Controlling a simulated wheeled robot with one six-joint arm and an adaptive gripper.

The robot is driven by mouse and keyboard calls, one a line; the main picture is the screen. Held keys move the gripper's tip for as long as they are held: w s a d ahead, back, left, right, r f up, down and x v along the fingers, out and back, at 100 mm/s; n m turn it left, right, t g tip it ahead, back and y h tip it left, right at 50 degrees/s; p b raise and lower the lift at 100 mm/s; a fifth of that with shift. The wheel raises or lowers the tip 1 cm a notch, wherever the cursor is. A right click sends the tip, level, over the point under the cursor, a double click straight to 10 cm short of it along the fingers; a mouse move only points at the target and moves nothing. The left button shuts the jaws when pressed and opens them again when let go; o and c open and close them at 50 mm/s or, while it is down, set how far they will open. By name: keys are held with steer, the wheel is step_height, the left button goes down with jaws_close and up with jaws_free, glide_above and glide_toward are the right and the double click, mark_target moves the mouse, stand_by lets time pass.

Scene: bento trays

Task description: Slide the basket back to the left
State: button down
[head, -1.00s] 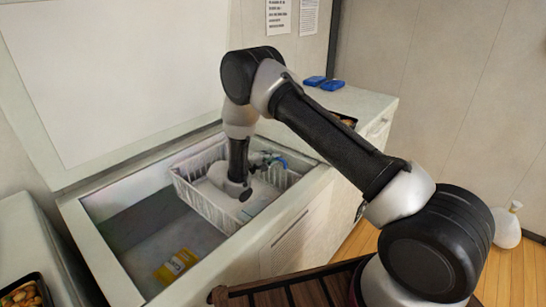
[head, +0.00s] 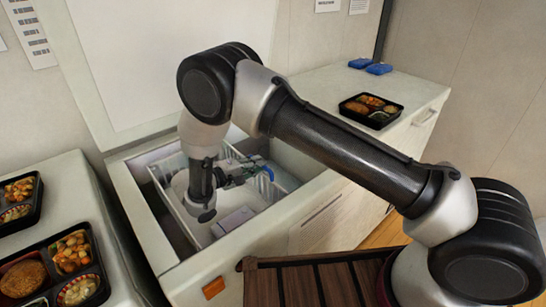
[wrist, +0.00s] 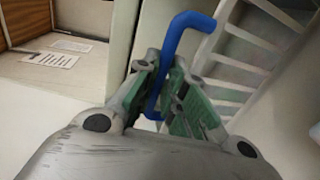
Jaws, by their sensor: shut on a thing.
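A blue handle (head: 268,173) stands up at the basket. My gripper (head: 246,174) is low over the basket and shut on this handle. In the wrist view, the blue handle (wrist: 185,28) passes between the green-padded fingers of my gripper (wrist: 166,86), beside white basket slats (wrist: 242,65). A pale box (head: 236,217) lies in the basket. My arm hides part of the basket.
A counter on the left holds bento trays (head: 62,268). The right counter (head: 325,85) holds another bento tray (head: 371,108) and blue items (head: 378,69). A dark slatted wooden surface (head: 305,287) lies in front of the freezer. The freezer walls closely border the basket.

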steer(key=shift+f+v, duration=0.2)
steer(key=shift+v, duration=0.7)
steer(key=shift+f+v, duration=0.2)
steer(key=shift+v, duration=0.7)
steer(key=shift+f+v, duration=0.2)
steer(key=shift+v, duration=0.7)
steer(key=shift+s+a, duration=0.1)
steer(key=c, duration=1.8)
jaws_free()
steer(key=shift+a, duration=0.1)
steer(key=shift+o, duration=0.2)
steer(key=o, duration=0.8)
step_height(320, 180, up, 6)
steer(key=shift+r, duration=0.15)
steer(key=shift+c, duration=0.2)
step_height(320, 180, up, 3)
steer(key=shift+f, duration=0.15)
steer(key=c, duration=0.8)
steer(key=shift+o, duration=0.2)
steer(key=shift+r, duration=0.55)
